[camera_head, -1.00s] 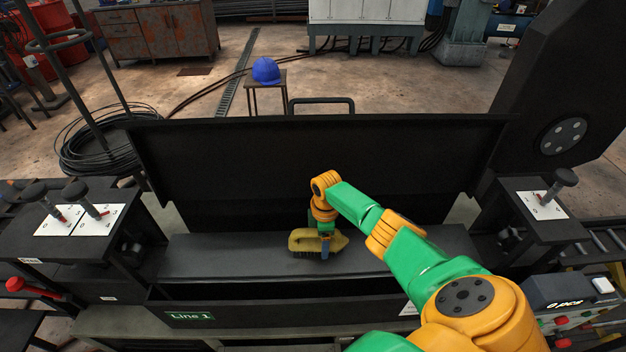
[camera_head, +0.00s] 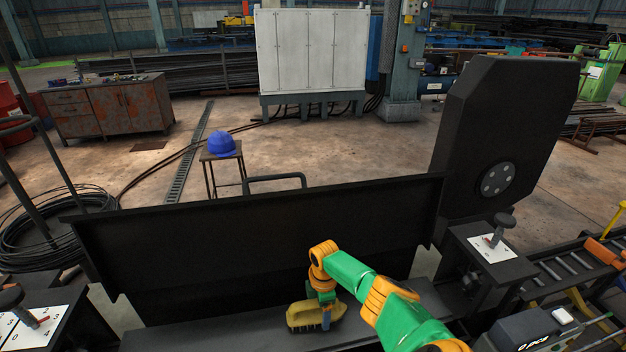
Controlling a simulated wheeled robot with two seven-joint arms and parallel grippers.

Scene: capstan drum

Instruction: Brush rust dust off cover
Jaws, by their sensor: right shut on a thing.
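The dark cover (camera_head: 240,335) is a flat black surface at the bottom middle, in front of an upright black panel (camera_head: 270,235). A yellow brush (camera_head: 302,315) with dark bristles is at the cover. My right gripper (camera_head: 326,316) points down and is shut on the brush. I cannot make out rust dust on the dark surface. My left gripper is not in view.
A raised handle (camera_head: 276,180) stands at the panel's top edge. Lever stations with white dial plates stand left (camera_head: 30,328) and right (camera_head: 492,247). A large black plate (camera_head: 505,140) rises at right. A blue helmet (camera_head: 222,144) lies on a stool behind.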

